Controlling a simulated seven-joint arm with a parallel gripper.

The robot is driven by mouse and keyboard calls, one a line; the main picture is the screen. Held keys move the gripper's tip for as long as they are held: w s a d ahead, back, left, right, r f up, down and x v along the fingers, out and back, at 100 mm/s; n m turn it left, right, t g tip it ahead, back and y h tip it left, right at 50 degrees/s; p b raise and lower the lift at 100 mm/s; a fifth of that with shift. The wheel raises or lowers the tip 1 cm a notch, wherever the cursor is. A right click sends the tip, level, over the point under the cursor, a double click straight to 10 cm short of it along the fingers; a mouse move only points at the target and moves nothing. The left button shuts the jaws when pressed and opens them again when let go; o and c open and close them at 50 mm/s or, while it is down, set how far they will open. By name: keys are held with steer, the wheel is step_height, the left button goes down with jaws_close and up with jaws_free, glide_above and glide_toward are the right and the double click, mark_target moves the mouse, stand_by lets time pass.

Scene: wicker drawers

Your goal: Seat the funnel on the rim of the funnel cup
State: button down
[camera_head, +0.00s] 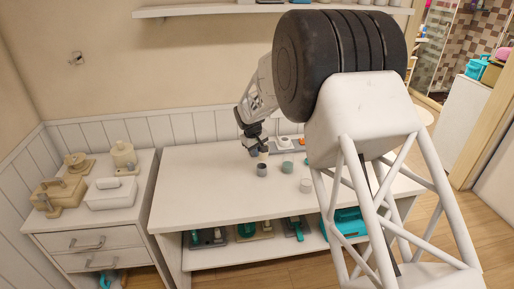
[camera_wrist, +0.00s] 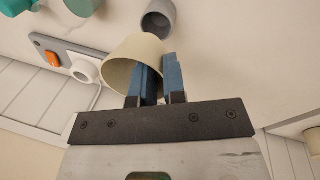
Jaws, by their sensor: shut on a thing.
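My gripper (camera_wrist: 161,72) is shut on a cream, flared, hollow piece (camera_wrist: 130,52), which looks like the funnel. One blue finger is inside its wide mouth and the other is outside its wall. In the head view my gripper (camera_head: 256,152) is low over the white table, with the cream piece (camera_head: 263,157) at its tip. A small grey cup (camera_head: 262,170) stands upright just in front of it. The grey cup (camera_wrist: 158,19) also shows beyond the cream piece in the wrist view, apart from it. I cannot tell for sure which cup is the funnel cup.
A teal cup (camera_head: 286,168) and a whitish cup (camera_head: 305,185) stand to the right on the table (camera_head: 205,190). A grey board (camera_wrist: 52,48) with an orange part and a white ring lies behind. The table's left part is clear.

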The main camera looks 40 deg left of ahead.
steer(key=shift+f, duration=1.35)
steer(key=shift+f, duration=1.4)
stand_by(1.2)
steer(key=c, duration=1.1)
jaws_free()
step_height(320, 180, up, 8)
steer(key=s, duration=0.1)
steer(key=shift+s+a+f, duration=0.15)
steer(key=shift+s+a, duration=0.1)
steer(key=shift+a, duration=0.05)
